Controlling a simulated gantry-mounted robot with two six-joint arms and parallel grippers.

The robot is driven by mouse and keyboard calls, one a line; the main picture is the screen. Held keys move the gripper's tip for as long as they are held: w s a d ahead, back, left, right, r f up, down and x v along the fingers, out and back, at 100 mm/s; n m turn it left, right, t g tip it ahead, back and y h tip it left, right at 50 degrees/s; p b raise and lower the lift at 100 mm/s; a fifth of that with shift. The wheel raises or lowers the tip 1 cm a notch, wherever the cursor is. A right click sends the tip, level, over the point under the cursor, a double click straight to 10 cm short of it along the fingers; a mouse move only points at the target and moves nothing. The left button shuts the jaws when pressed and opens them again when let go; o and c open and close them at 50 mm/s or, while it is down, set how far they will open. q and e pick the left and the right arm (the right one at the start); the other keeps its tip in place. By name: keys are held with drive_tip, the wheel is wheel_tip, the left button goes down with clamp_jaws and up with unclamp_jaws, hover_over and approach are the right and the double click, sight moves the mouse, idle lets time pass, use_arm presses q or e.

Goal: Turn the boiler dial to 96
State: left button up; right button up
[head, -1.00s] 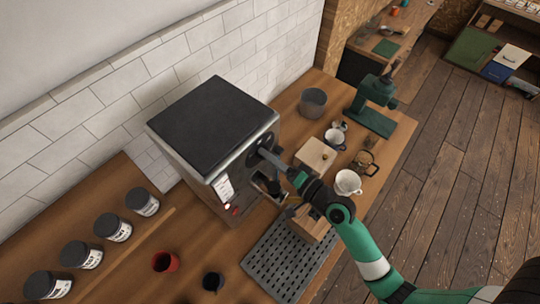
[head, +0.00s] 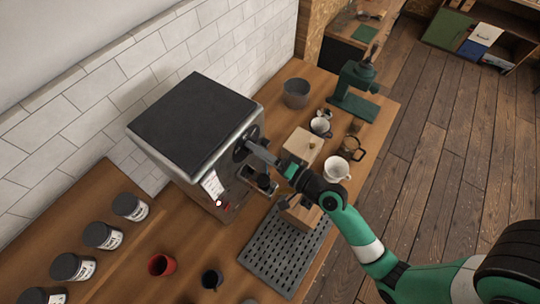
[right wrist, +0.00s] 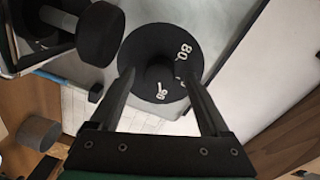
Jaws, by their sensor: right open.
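The boiler dial (right wrist: 160,62) is a round black disc with white numerals on the front of the steel coffee machine (head: 193,122). In the right wrist view "80" shows at its upper right and "96" near its lower middle; I cannot make out a pointer. My right gripper (right wrist: 160,78) is open, with one finger on each side of the dial's centre knob (right wrist: 159,75). I cannot tell whether the fingers touch it. In the head view the right gripper (head: 252,148) reaches the machine's front and partly covers the dial (head: 243,140). My left gripper is not in view.
A black handle (right wrist: 98,33) juts out close to the dial. Below the machine's front lies a drip grate (head: 282,252). A red cup (head: 162,265) stands in front.

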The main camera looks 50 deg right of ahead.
drive_tip(key=s+b, duration=0.3)
drive_tip(key=s, duration=0.8)
drive_tip(key=shift+r, duration=0.3)
